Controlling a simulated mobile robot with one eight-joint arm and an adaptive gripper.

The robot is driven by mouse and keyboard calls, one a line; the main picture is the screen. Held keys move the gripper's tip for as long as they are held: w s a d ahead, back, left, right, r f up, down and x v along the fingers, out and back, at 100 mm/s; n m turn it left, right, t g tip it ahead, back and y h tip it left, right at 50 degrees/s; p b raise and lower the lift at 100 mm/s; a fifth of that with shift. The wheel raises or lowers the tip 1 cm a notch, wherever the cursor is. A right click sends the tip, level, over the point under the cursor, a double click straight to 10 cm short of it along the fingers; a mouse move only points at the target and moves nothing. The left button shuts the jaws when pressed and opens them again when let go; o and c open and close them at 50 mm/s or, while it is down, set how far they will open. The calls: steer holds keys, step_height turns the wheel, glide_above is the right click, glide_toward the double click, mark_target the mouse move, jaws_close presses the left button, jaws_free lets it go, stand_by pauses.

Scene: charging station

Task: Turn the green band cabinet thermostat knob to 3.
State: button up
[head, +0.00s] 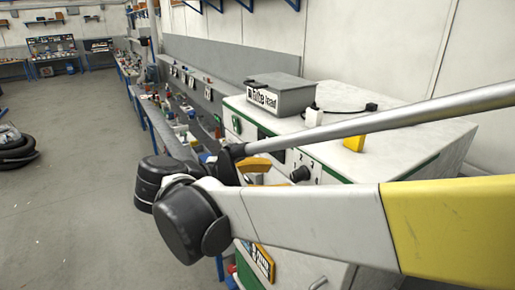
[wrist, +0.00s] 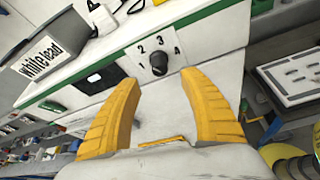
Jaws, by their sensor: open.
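The black thermostat knob (wrist: 159,67) sits on a pale plate (wrist: 137,52) on the cabinet front, with 1, 2, 3 and 4 printed around it. In the wrist view I cannot tell surely which number it points to. The knob (head: 300,174) also shows in the head view. The white cabinet has a green band (wrist: 205,13) along its top edge. My gripper (wrist: 159,80) is open, with its yellow fingers spread to either side below the knob and nothing between them. In the head view my arm partly hides the gripper and the cabinet front.
A grey "white lead" box (head: 281,95) stands on the cabinet top, with a small white item (head: 313,117) and a yellow item (head: 355,143) beside it. A dark square panel (wrist: 98,79) is left of the knob. Open floor (head: 75,190) lies at left.

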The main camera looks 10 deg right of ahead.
steer(key=x, duration=0.8)
jaws_close()
